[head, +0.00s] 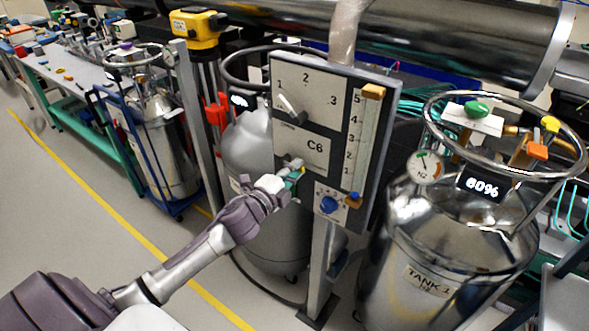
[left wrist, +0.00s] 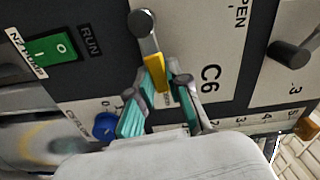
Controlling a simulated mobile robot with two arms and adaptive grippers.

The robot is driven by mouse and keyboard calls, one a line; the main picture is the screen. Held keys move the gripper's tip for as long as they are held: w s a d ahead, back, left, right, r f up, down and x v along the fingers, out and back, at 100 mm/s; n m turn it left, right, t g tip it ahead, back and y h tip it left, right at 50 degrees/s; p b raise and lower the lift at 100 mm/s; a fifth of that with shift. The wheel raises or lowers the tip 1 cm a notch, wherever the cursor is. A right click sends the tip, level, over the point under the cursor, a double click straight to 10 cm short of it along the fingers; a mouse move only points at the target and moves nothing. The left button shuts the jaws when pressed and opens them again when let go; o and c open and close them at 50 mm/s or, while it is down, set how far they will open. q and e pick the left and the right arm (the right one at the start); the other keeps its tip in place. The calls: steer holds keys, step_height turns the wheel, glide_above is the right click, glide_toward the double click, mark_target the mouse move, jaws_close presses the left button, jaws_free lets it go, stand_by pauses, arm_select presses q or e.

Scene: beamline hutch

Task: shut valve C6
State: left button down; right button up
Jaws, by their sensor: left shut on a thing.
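Valve C6 is on a grey and white panel (head: 338,90), beside the printed C6 label. In the left wrist view its lever (left wrist: 142,27) has a grey round end and a yellow grip. In the head view the valve is mostly hidden behind my left gripper (head: 292,176). In the left wrist view my left gripper (left wrist: 160,88) has its teal-padded fingers on both sides of the yellow grip, shut on it. Part of the word OPEN shows on the panel in that view. My right gripper is not in view.
The panel also bears a numbered selector knob (head: 291,107), a blue knob (head: 329,205), a vertical scale (head: 359,140) and a green rocker switch (left wrist: 52,48). A steel tank (head: 425,265) stands at right, another tank (head: 250,150) behind the panel. Floor at left is clear.

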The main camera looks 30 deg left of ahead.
arm_select(q)
steer(key=shift+f, duration=0.15)
stand_by(0.3)
steer(key=c, duration=1.1)
jaws_free()
steer(key=s, duration=1.2)
steer(key=shift+a, duration=0.4)
